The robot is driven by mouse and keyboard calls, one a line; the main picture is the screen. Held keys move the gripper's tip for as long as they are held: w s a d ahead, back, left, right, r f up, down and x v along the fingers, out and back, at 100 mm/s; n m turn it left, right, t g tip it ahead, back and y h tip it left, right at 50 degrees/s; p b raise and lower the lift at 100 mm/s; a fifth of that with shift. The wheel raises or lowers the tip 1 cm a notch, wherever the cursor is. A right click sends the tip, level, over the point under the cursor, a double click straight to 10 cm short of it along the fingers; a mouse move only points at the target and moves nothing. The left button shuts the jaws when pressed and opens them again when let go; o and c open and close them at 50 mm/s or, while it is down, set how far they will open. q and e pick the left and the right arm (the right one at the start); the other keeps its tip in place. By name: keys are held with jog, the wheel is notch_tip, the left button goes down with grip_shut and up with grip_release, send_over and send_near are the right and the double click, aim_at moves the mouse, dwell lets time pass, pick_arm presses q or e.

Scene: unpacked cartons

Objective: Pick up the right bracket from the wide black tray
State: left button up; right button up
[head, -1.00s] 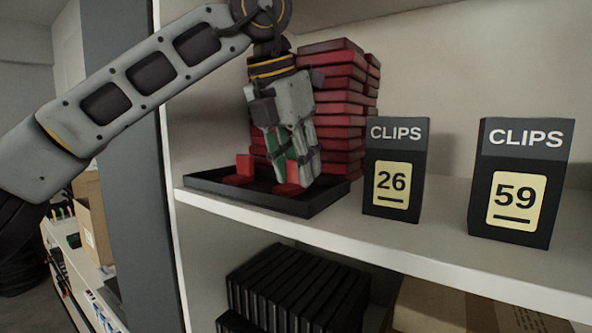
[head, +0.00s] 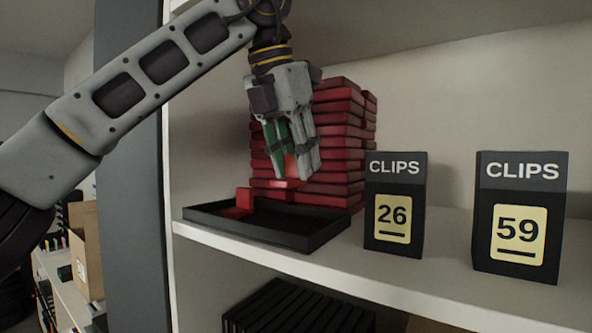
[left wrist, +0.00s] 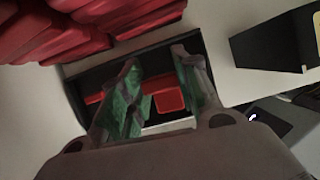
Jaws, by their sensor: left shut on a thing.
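My left gripper (head: 292,172) is shut on the right bracket (head: 286,184), a small red L-shaped piece. It holds the bracket above the wide black tray (head: 300,241), clear of its floor. Red also shows between the green-padded fingers in the left wrist view (left wrist: 168,101). The fingers hide part of the bracket. Another red bracket (head: 240,203) stands in the left part of the tray. My right gripper is in neither view.
A tall stack of red boxes (head: 340,130) stands close behind the tray. Two black CLIPS boxes, 26 (head: 394,205) and 59 (head: 516,218), stand to the right on the white shelf (head: 440,270). Black items (head: 290,305) fill the level below.

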pick_arm(q)
jog(key=shift+r, duration=0.3)
jog(key=shift+s+a+f+b, duration=0.1)
jog(key=shift+s+a+b, duration=0.6)
jog(key=shift+s, duration=0.4)
jog(key=s+a+b, duration=0.2)
jog(key=s+a, duration=0.7)
jog(key=s, duration=0.5)
jog(key=shift+a+b, duration=0.25)
jog(key=shift+b, duration=0.05)
